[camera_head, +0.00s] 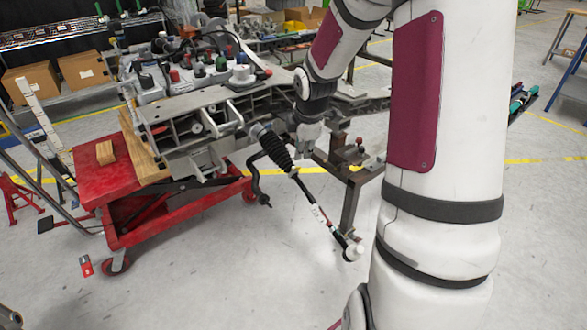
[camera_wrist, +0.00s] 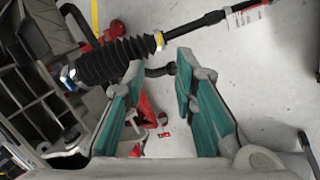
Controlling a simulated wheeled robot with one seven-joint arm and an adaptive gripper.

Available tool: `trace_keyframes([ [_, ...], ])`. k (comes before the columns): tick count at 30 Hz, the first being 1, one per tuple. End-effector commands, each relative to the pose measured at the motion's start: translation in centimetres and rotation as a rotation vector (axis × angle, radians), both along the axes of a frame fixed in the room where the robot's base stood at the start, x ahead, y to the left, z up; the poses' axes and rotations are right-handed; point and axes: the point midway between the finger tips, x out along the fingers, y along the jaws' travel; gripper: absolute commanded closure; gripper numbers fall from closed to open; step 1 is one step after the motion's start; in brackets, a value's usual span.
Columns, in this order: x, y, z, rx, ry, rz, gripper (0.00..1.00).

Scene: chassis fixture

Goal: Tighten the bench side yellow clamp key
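A small yellow band (camera_wrist: 159,41) sits at the narrow end of a black ribbed boot (camera_wrist: 110,60) in the wrist view. I cannot tell whether this is the clamp key. The boot also shows in the head view (camera_head: 272,147), on a rod (camera_head: 312,202) slanting down right from the metal chassis (camera_head: 190,118). A small yellow piece (camera_head: 356,168) shows on the metal stand to the right. My gripper (camera_wrist: 157,77) is open and empty, its teal fingers apart, with the boot and rod beyond the fingertips. It hangs beside the boot in the head view (camera_head: 304,150).
A red cart (camera_head: 100,180) with wooden blocks stands under the chassis at left. A metal stand (camera_head: 350,205) rises close right of my gripper. A white tag (camera_wrist: 247,13) marks the rod. Grey floor (camera_head: 240,260) in front is mostly clear.

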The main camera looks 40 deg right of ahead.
Motion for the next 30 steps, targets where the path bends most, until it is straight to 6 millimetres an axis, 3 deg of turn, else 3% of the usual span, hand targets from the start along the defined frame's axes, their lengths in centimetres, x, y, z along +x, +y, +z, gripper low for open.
trace_keyframes([
  [1,0.5,0.0,-1.4,0.002,0.003,0.001,0.74],
  [6,1.7,-0.6,-4.5,0.002,0.002,-0.001,0.74],
  [15,3.3,-1.3,-8.6,0.001,0.001,-0.001,0.74],
  [29,3.8,-1.5,-9.6,0.001,0.000,-0.002,0.74],
  [30,3.8,-1.5,-9.6,0.001,0.000,-0.002,0.79],
])
